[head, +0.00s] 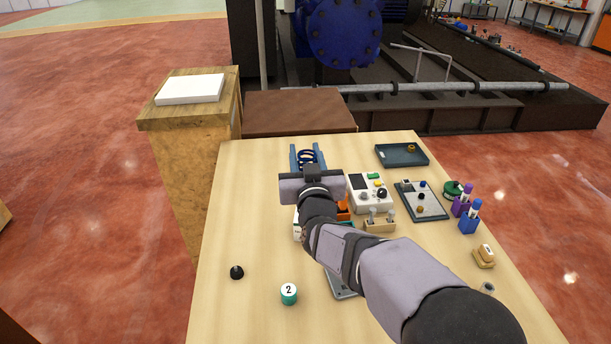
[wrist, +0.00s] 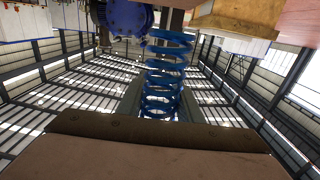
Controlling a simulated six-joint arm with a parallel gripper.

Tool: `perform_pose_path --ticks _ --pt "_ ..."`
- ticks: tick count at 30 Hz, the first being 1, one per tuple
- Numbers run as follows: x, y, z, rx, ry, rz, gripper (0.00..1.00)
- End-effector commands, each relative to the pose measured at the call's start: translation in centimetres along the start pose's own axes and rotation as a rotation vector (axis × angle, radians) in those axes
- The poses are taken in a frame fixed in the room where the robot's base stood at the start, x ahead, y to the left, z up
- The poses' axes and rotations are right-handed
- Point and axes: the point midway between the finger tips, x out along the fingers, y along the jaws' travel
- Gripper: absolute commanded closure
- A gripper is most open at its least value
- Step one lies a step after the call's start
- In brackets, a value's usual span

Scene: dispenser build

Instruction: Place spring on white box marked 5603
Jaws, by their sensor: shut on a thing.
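A flat white slab (head: 190,88) lies on a wooden stand at the left, with no readable mark.

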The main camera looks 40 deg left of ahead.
Motion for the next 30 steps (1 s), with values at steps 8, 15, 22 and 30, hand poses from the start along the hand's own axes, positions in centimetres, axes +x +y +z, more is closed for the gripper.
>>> perform_pose_path --ticks 8,15,22,30 --pt "2.2 0.0 0.2 0.000 0.002 0.001 0.95" --pt "2.8 0.0 -0.1 0.000 0.000 0.000 0.95" --pt "2.7 0.0 2.7 -0.003 -0.005 -0.001 0.95" --pt "2.8 0.0 5.8 -0.001 -0.001 0.000 0.95"
